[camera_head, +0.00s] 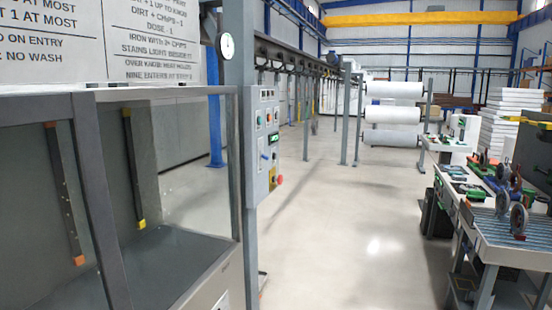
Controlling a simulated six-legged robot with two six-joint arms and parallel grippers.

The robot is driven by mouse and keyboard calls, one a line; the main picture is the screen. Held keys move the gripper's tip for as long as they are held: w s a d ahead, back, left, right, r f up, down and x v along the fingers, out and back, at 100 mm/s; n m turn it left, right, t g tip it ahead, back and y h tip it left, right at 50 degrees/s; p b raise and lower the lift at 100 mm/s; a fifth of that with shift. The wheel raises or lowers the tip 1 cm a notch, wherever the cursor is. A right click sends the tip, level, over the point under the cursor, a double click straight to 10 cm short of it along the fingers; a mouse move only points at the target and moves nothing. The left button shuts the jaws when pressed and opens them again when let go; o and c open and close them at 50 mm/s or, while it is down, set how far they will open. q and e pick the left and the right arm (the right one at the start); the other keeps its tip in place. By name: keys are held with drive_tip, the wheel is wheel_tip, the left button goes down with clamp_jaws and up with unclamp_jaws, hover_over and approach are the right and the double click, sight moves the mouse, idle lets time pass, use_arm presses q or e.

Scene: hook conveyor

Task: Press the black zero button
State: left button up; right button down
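A grey control panel (265,150) is fixed on a post beside the glass-fronted cabinet, left of the middle. Neither of my grippers shows in this view.
A cabinet (190,262) with glass panes fills the left. A round gauge (226,45) sits above the panel. A line of overhead hooks (290,62) runs backward. A workbench (484,236) with tools stands right. The floor (345,225) between is clear.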

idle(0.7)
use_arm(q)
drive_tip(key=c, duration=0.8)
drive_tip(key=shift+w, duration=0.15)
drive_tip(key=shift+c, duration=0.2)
